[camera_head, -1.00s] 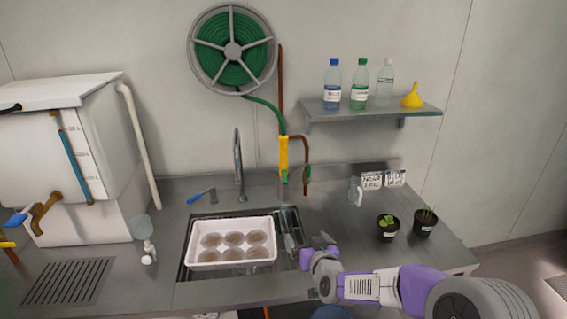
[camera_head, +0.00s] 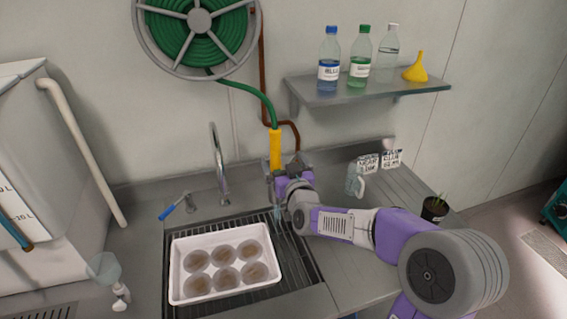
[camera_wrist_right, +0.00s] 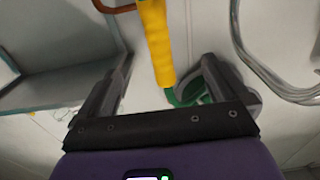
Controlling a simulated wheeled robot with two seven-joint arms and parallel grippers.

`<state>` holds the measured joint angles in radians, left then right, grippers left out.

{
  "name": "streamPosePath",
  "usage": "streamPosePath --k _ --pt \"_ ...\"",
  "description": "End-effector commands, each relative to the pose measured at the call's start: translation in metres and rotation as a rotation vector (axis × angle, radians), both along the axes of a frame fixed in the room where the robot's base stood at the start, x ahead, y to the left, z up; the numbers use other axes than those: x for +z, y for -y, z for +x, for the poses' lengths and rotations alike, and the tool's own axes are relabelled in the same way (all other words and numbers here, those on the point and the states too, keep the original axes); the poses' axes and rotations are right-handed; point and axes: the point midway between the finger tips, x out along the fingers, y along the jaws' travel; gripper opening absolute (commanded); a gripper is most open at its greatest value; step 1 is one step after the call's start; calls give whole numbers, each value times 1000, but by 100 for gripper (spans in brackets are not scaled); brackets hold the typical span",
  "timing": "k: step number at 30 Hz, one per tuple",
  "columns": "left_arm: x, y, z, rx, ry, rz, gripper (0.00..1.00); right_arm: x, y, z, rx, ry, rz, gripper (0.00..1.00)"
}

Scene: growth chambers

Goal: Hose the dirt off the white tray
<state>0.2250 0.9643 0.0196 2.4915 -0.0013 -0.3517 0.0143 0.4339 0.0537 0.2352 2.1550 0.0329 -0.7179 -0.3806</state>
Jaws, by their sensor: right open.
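The white tray (camera_head: 239,299) has several round wells with brown dirt in them. It lies on the sink grate in the head view. The yellow hose nozzle (camera_head: 275,147) hangs on the green hose (camera_head: 247,90) at the wall, above the back of the sink. My right gripper (camera_head: 284,170) is at the lower end of the nozzle in the head view. In the right wrist view the yellow nozzle (camera_wrist_right: 156,42) stands between the two open fingers (camera_wrist_right: 160,88); I cannot tell whether either finger touches it. My left gripper is not in view.
A chrome faucet (camera_head: 218,165) and a blue-handled lever (camera_head: 176,206) stand behind the sink. A clear jug (camera_head: 354,181) and a potted plant (camera_head: 434,209) are to the right. A shelf (camera_head: 370,88) with bottles and a yellow funnel (camera_head: 416,68) is above. A white tank (camera_head: 40,160) stands left.

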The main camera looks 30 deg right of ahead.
Motion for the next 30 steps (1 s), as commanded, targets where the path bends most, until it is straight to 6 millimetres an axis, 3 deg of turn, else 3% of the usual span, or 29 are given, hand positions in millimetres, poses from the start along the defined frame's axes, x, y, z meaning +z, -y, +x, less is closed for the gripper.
streamPosePath --k 8,18,30 --pt "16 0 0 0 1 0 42 1 7 28 0 -1 2 100" --pt "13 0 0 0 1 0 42 0 14 60 0 0 1 100" --pt "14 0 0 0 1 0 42 -1 18 75 0 -1 1 100"
